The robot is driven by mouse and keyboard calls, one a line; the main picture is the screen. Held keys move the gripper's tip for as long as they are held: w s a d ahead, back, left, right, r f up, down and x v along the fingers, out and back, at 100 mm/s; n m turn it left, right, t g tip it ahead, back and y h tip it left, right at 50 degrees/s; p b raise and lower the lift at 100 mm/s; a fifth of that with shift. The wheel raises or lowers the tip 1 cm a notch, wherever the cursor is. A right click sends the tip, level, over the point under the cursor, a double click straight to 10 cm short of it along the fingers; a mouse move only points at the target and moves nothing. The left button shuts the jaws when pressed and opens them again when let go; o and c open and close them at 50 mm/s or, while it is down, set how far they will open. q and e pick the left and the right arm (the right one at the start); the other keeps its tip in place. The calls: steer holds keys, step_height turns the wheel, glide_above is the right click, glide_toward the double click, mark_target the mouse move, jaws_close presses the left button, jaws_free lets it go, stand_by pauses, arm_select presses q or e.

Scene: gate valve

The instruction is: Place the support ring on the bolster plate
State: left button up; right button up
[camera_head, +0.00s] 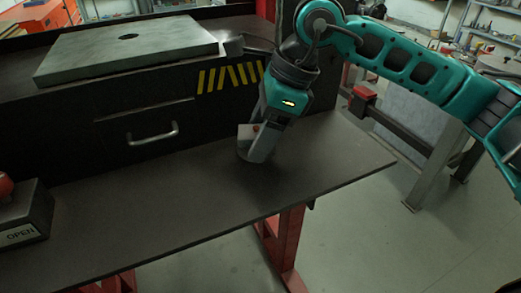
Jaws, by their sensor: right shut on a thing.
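The bolster plate (85,58) is a thick light grey slab with a round dark hole near its middle. It lies on the raised dark block at the back left. My right gripper (257,148) points down at the front bench, right of and lower than the plate. It is shut on the support ring (243,152), a grey round piece at bench level that is mostly hidden by the fingers. I cannot tell whether the ring touches the bench. My left gripper is not in view.
A dark bench top (190,205) is mostly bare in front. A drawer handle (152,134) and yellow stripes (232,76) mark the block's front face. A dark box labelled OPEN with a red knob (22,222) stands at the left edge. A red-ended bar (363,94) is at the right.

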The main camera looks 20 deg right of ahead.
mark_target(252, 167)
steer(key=shift+f, duration=2)
steer(key=shift+f+b, duration=0.15)
steer(key=shift+b, duration=0.15)
steer(key=o, duration=1.4)
